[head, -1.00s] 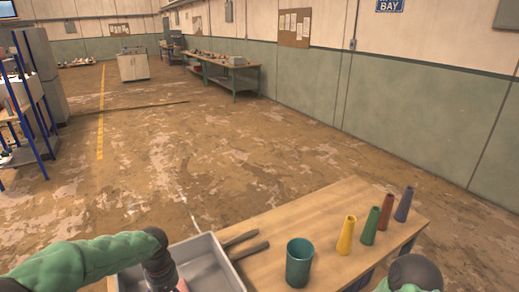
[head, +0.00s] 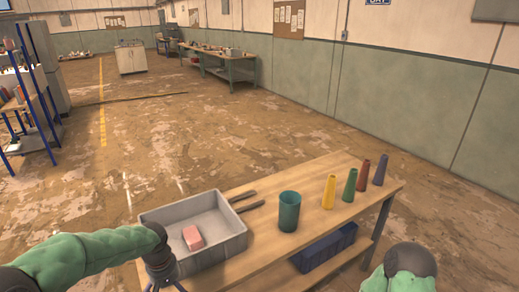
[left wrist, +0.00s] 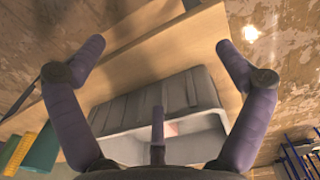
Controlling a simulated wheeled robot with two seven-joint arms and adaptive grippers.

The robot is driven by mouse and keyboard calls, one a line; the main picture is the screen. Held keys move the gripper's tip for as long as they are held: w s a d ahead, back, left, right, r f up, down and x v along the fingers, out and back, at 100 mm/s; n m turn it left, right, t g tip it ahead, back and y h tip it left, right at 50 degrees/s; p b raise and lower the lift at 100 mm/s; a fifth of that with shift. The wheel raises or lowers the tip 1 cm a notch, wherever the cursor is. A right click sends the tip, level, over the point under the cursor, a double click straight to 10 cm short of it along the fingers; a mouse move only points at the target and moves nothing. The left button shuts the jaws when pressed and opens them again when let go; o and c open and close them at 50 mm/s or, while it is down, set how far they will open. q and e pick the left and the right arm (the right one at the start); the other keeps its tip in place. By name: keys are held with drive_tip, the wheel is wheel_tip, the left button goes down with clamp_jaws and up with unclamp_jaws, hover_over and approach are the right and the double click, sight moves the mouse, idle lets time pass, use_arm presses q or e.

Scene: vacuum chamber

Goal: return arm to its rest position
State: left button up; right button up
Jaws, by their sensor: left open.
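My left arm comes in from the left in the head view. My left gripper (head: 166,284) hangs at the near side of the grey bin (head: 232,245), partly cut off by the bottom edge. A pink block (head: 193,238) lies inside the bin, apart from the gripper. In the left wrist view the bin (left wrist: 125,112) is beyond the fingers, and only a sliver of pink shows. My right arm shows at the lower right, but its gripper is out of frame.
The wooden table (head: 262,262) also carries a teal cup (head: 289,212) and a row of yellow (head: 329,192), green (head: 350,186), red (head: 363,178) and blue (head: 381,170) cones. Two dark bars lie beside the bin. A blue crate (head: 325,248) is on the lower shelf. Open floor lies beyond.

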use_arm(q)
drive_tip(key=s+d+f+m+h, duration=0.1)
drive_tip(key=s+d+f, duration=0.1)
drive_tip(key=d+f, duration=0.45)
drive_tip(key=s+d+f+m+h, duration=0.1)
drive_tip(key=s+d+f+h, duration=0.15)
drive_tip(key=f, duration=0.65)
drive_tip(key=s+d+f+m, duration=0.1)
drive_tip(key=s+d+f, duration=0.6)
drive_tip(key=s+f, duration=0.4)
drive_tip(key=shift+s+f+m, duration=0.2)
drive_tip(key=shift+s+m, duration=0.05)
drive_tip(key=shift+m, duration=0.05)
